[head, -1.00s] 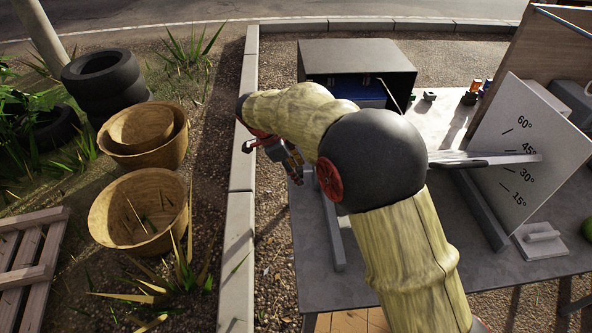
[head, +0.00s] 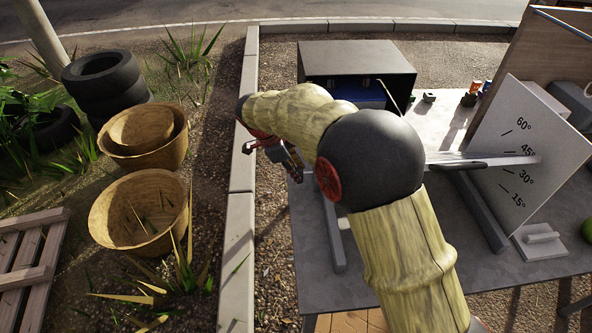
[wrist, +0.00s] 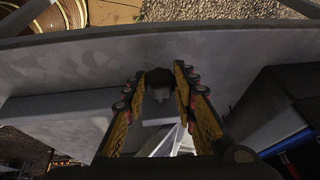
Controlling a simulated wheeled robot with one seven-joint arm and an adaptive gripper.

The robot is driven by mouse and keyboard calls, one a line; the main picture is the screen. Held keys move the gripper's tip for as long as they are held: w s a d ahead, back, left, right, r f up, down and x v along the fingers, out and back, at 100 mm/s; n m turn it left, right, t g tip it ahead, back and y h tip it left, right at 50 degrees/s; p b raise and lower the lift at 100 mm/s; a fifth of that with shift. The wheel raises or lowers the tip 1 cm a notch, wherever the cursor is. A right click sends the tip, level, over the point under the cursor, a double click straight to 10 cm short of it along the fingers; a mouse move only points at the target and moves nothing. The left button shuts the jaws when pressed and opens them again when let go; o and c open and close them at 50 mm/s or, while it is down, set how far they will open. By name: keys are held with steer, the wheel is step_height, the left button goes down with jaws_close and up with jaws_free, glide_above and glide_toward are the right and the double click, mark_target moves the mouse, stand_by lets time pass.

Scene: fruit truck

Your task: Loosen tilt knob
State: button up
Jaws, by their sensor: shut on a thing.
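The tilt knob (wrist: 160,78) shows in the wrist view as a dark rounded thing between my fingertips. My gripper (wrist: 158,74) is shut on it, with a finger on each side. In the head view my gripper (head: 294,162) is at the left edge of the grey table, and the knob is hidden there by my arm and fingers. The white angle board (head: 522,150) stands upright at the right, marked 15° to 60°. A flat pale bar (head: 490,160) reaches across it between the 30° and 45° marks.
A dark open box (head: 357,68) stands at the table's back left. A grey rail (head: 335,235) and a white block with a handle (head: 540,241) lie on the grey table (head: 420,285). Baskets (head: 135,215) and tyres (head: 103,85) stand beyond the kerb at left.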

steer(key=shift+w+r+p, duration=0.1)
steer(key=shift+r+p, duration=0.1)
steer(key=shift+p, duration=0.6)
steer(key=g+p, duration=0.1)
steer(key=p, duration=0.3)
steer(key=shift+w+r+g, duration=0.1)
steer(key=shift+r+g, duration=0.05)
steer(key=shift+g, duration=0.25)
steer(key=g+p, duration=0.1)
steer(key=p, duration=0.2)
steer(key=n+g+p, duration=0.1)
steer(key=g+p, duration=0.1)
steer(key=p, duration=0.2)
steer(key=shift+w, duration=0.25)
steer(key=g+p, duration=0.1)
steer(key=f+g+p, duration=0.1)
steer(key=g+p, duration=0.1)
steer(key=shift+w+n, duration=0.2)
steer(key=shift+n, duration=0.1)
steer(key=shift+f+g+h+p, duration=0.1)
steer(key=shift+g+h+p, duration=0.2)
steer(key=shift+g+p, duration=0.45)
steer(key=shift+w+n+g, duration=0.1)
steer(key=shift+n+g, duration=0.2)
steer(key=shift+g, duration=0.25)
steer(key=o, duration=1.2)
steer(key=shift+c, duration=0.2)
